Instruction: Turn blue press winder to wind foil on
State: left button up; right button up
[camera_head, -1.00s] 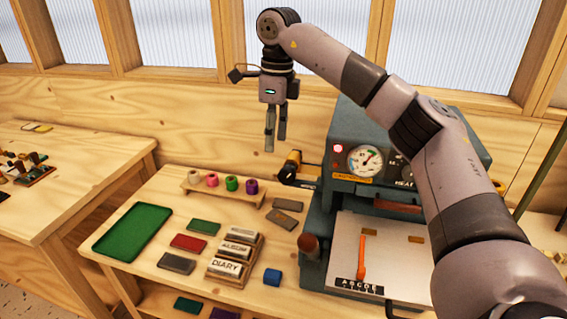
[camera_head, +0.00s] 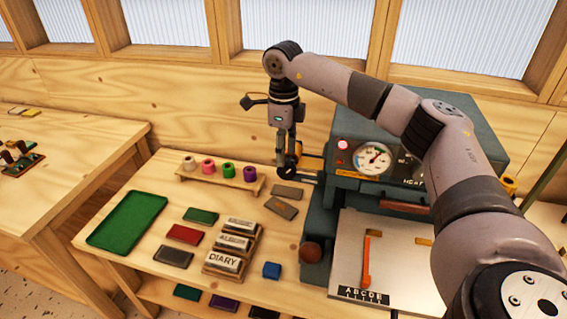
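The blue-grey press (camera_head: 420,135) stands at the right of the bench, with a round gauge on its front. Its winder (camera_head: 311,163), a yellow and black part, sticks out from the press's left side. My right gripper (camera_head: 287,170) points down at the winder's outer end and partly covers it. I cannot tell whether its fingers touch or grip the winder. My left gripper is not in view. White, pink (camera_head: 208,166), green and purple foil rolls stand on a wooden rack left of the gripper.
A green tray (camera_head: 93,241) lies at the bench's left. Coloured blocks and wooden holders, one marked DIARY (camera_head: 224,262), lie mid-bench. Two grey-brown slabs (camera_head: 281,208) lie just below the gripper. My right arm crosses in front of the press.

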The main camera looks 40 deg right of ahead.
aim_at(284, 169)
notch_tip(284, 169, down, 4)
jog(key=shift+s+a+f+p, duration=0.1)
jog(key=shift+s+p, duration=0.05)
jog(key=shift+p, duration=0.5)
jog(key=shift+f, duration=0.85)
jog(key=c, duration=0.3)
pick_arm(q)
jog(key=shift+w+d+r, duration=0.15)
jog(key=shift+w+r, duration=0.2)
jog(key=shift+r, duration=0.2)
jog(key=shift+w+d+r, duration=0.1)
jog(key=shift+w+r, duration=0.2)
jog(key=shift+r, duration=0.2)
pick_arm(e)
grip_shut()
